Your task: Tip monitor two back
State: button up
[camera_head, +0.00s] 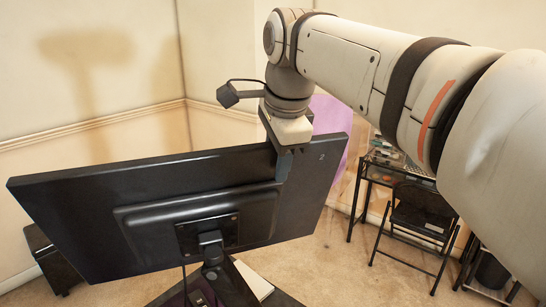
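A black monitor (90,212), seen from behind, fills the lower left and middle of the view. A small pale mark, perhaps a 2, is near its top right corner, so I take it as monitor two. Its screen faces away and is hidden. It sits on a black stand (211,250), and its top edge slopes up to the right. My gripper (289,160) points down at the top edge, right of the middle. One dark finger lies over the back of the panel; the other is hidden, so I cannot tell whether they grip. No second monitor is clearly visible.
A white book or pad (254,279) lies beside the stand. A black box (52,262) is on the floor at left. A black desk (357,200) with small items and a folding chair (421,218) stand at right. Bare floor lies between.

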jog(key=v, duration=0.7)
jog(key=shift+r, duration=0.35)
jog(key=shift+s, duration=0.1)
